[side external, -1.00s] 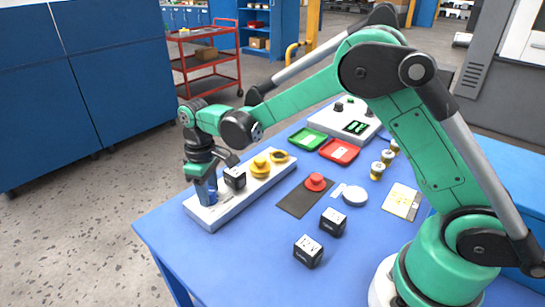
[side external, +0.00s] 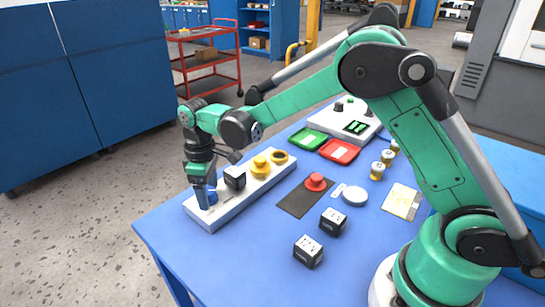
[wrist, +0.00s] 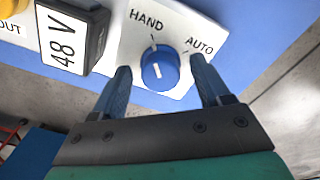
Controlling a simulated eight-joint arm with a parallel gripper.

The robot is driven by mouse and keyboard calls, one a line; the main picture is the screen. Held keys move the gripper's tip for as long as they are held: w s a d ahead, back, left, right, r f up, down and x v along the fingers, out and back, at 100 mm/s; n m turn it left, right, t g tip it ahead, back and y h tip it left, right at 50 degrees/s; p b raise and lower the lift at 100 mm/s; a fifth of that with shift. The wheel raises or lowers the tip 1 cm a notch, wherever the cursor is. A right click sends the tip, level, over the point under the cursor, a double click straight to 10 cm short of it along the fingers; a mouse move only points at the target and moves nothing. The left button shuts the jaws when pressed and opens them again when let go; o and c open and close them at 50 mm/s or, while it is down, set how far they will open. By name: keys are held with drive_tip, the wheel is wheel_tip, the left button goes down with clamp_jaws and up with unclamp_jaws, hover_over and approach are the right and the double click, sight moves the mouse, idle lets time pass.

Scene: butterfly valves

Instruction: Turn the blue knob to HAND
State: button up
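The blue knob (wrist: 160,70) sits on a white panel (wrist: 128,50) with the printed words HAND and AUTO above it in the wrist view. Its white mark runs nearly up and down in that picture, roughly in line with the HAND tick; AUTO is off to the right. My gripper (wrist: 161,64) is open, with a finger on each side of the knob and a visible gap to both. In the side view the knob (side external: 212,196) shows partly behind my gripper (side external: 204,197), which points down at the panel's near left end.
A black 48 V block (wrist: 72,35) stands on the panel close beside the knob; it also shows in the side view (side external: 235,177). Yellow valve parts (side external: 260,167) are farther along. A red knob (side external: 315,182) and black blocks (side external: 308,250) stand on the blue table.

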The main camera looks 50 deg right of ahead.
sight(210, 190)
drive_tip(key=shift+r, duration=2.8)
drive_tip(key=shift+s+d+r, duration=0.1)
drive_tip(key=shift+s+r, duration=0.1)
drive_tip(key=shift+r, duration=0.05)
drive_tip(key=s+d+r+m+t, duration=0.2)
drive_tip(key=s+d+m+t, duration=0.1)
drive_tip(key=s, duration=0.4)
drive_tip(key=s+d+r+m+t, duration=0.2)
drive_tip(key=s+d+m+t, duration=0.1)
drive_tip(key=s, duration=0.4)
drive_tip(key=shift+r+m+t, duration=0.2)
drive_tip(key=shift+m+t, duration=0.3)
drive_tip(key=shift+t, duration=0.1)
